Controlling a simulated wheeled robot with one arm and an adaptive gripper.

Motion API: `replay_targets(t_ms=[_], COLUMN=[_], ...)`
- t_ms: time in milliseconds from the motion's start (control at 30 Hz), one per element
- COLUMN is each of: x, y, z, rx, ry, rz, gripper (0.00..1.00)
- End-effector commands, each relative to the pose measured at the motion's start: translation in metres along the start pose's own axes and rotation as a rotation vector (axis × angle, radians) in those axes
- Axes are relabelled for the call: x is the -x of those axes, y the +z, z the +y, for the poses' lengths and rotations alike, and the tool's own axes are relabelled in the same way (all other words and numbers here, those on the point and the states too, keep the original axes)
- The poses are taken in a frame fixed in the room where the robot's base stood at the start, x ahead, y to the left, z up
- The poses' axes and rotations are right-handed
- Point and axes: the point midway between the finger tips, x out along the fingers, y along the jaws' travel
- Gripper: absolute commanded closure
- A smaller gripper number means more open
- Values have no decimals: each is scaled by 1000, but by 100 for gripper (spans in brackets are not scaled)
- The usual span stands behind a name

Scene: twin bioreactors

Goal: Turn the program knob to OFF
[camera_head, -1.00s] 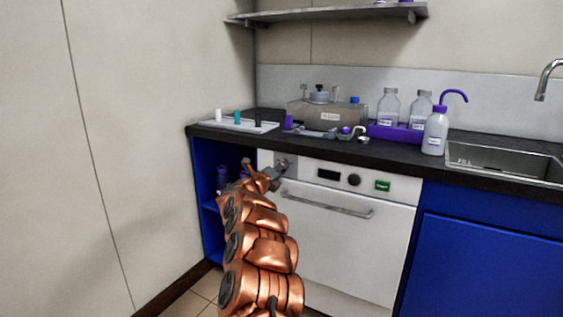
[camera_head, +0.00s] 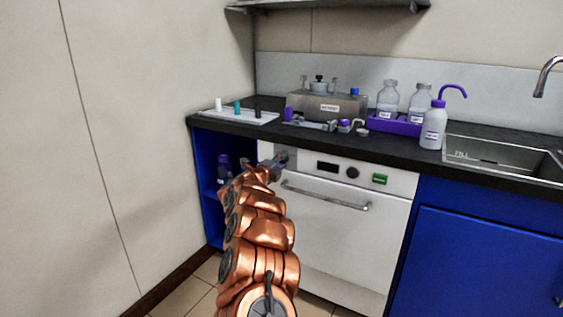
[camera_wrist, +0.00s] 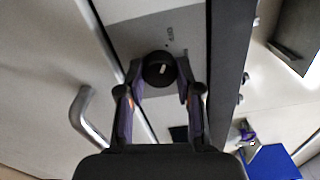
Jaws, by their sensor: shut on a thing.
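The program knob (camera_wrist: 159,69) is a round black knob with a white mark on a grey plate, seen in the wrist view. In the head view my gripper (camera_head: 276,163) is at the grey plate (camera_head: 291,158) at the left end of the white machine's front panel. There the gripper hides most of the knob.
The white machine (camera_head: 325,225) has a bar handle (camera_head: 325,197) below the panel. A second black knob (camera_head: 352,173), a dark display (camera_head: 327,167) and a green label (camera_head: 379,179) are to the right. The dark countertop (camera_head: 400,150) overhangs above. A blue open cubby (camera_head: 212,170) is to the left.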

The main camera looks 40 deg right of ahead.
Motion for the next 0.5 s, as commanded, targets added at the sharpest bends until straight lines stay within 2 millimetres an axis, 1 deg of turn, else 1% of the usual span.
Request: replay_targets(t_ms=[100,133,367,500], x=[0,0,0,0], y=[0,0,0,0], z=[1,1,0,0], rx=[1,1,0,-1], ry=[1,1,0,0], rz=[0,0,0,0], gripper=[100,64,40,40])
